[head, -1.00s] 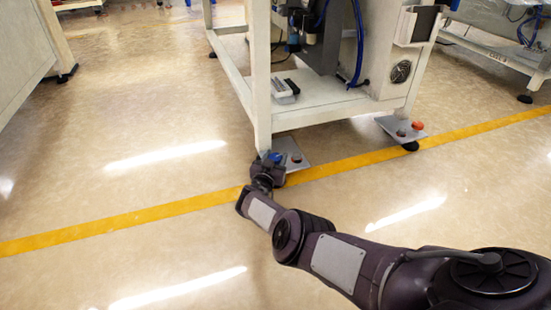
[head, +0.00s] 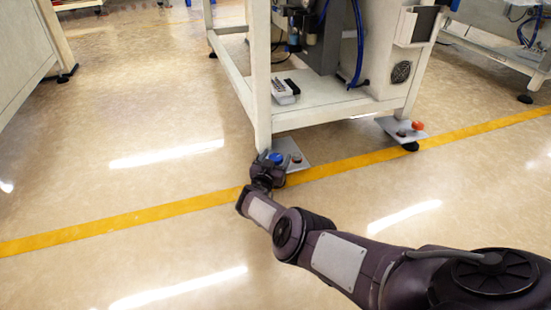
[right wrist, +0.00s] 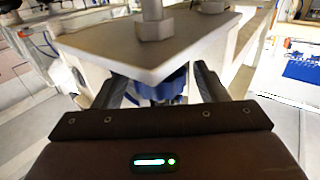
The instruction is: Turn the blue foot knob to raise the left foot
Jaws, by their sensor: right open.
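The blue foot knob (head: 275,157) is at the machine's near left corner, by the left foot plate (head: 294,150). In the right wrist view the knob (right wrist: 168,88) is partly hidden under the plate (right wrist: 115,48). My right gripper (head: 268,163) is at the knob, low near the floor. In the right wrist view its two fingers stand apart on either side of the knob; I cannot tell whether they touch it. The left foot under the plate is hidden. My left gripper is not in view.
The white machine frame (head: 262,85) rises directly above the left plate. An orange knob (head: 417,125) sits on another foot plate (head: 386,123) to the right. A yellow floor line (head: 130,217) passes by the feet. Open floor lies to the left.

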